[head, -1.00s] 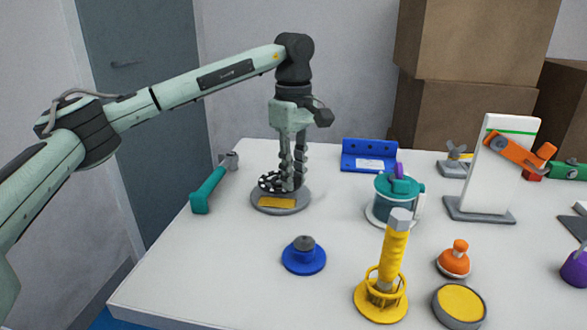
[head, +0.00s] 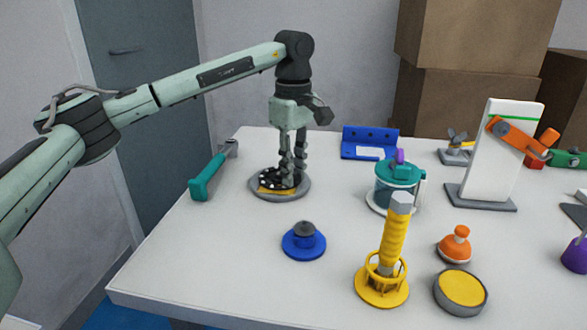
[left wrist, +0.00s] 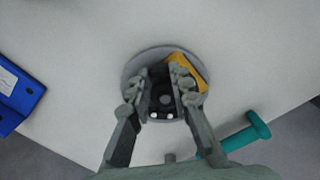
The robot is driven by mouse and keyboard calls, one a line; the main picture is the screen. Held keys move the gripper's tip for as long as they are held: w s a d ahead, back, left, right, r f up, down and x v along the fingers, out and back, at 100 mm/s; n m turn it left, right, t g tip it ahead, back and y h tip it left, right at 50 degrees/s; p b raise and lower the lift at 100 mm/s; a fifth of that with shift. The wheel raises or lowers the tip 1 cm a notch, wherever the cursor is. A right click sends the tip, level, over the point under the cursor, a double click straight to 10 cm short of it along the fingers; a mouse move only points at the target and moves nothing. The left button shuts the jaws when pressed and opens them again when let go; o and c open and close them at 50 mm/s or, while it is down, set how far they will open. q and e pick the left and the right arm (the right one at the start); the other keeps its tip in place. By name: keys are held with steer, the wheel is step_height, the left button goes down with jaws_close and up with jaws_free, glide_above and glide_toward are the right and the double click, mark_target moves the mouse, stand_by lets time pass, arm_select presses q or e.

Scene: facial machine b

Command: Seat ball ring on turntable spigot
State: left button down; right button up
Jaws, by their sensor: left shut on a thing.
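The ball ring (head: 268,180) is black with white balls. My left gripper (head: 287,182), pointing straight down, is shut on it. The ring is over a round grey base with a yellow patch, which I take for the turntable (head: 297,193), at the table's back left. In the left wrist view the ring (left wrist: 162,113) lies between the two fingers of the gripper (left wrist: 163,85), inside the outline of the turntable (left wrist: 133,67). A small grey round spot shows in its middle, perhaps the spigot. I cannot tell whether the ring touches the base. My right gripper is not in view.
A teal-handled tool (head: 207,178) lies left of the turntable. A blue bracket (head: 369,139) stands behind it. A blue disc with a grey knob (head: 304,241), a teal pot (head: 397,185) and a yellow caged post (head: 395,238) stand in front and right.

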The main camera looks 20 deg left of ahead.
arm_select(q)
steer(key=shift+f, duration=0.2)
steer(key=c, duration=1.3)
jaws_free()
